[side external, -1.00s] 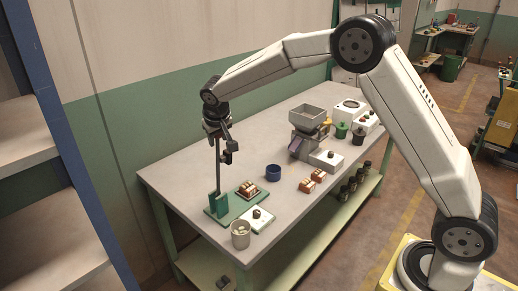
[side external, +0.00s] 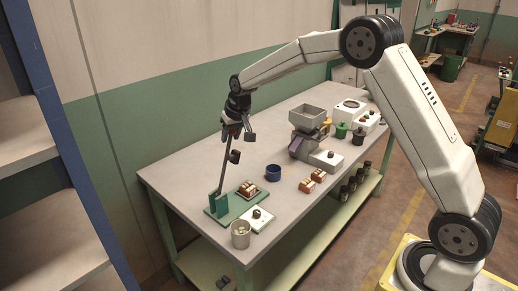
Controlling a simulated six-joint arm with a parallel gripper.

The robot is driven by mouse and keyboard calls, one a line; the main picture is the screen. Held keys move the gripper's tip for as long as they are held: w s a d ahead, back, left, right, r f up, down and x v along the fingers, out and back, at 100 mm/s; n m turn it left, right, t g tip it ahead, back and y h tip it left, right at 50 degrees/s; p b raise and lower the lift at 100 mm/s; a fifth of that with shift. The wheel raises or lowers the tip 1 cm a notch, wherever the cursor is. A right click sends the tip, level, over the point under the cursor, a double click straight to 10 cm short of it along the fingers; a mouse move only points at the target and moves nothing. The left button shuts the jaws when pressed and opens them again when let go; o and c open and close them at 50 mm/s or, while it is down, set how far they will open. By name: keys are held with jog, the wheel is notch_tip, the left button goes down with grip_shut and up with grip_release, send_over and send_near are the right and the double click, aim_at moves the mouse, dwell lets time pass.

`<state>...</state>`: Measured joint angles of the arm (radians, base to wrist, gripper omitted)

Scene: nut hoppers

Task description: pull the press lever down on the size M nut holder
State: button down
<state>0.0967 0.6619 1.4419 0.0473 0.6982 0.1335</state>
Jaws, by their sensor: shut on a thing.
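The press has a green base plate (side external: 226,215) with a green upright bracket at the near left end of the table. Its long dark lever (side external: 225,175) rises from that bracket and leans to the right, with a dark block (side external: 235,156) partway up. My gripper (side external: 234,131) is shut on the lever near its top end, well above the table. A small brown and white nut holder (side external: 248,189) sits on the green plate, right of the bracket. Its size marking is too small to read. The lever's tip is partly hidden by the fingers.
A grey cup (side external: 241,234) and a white box with a dark knob (side external: 257,219) stand near the front edge. A blue ring (side external: 273,172) lies to the right. A grey hopper (side external: 307,117) stands farther back. Bare tabletop lies behind the press.

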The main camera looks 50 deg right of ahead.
jog(key=shift+d+f+m+t+y, duration=0.1)
jog(key=shift+d+f+m+y, duration=0.25)
jog(key=shift+d+f+y, duration=2.2)
jog(key=shift+d+f+m+t+y, duration=0.1)
jog(key=shift+d+f+m+y, duration=0.2)
jog(key=shift+d+f+y, duration=2.2)
jog(key=shift+d+f+m+t+y, duration=0.2)
jog(key=shift+d+f, duration=1.2)
jog(key=shift+f, duration=2.8)
jog(key=shift+s+a+f, duration=0.1)
jog(key=shift+s+f, duration=0.05)
jog(key=shift+f, duration=0.7)
jog(key=shift+c, duration=1.4)
grip_release()
jog(key=shift+r, duration=0.2)
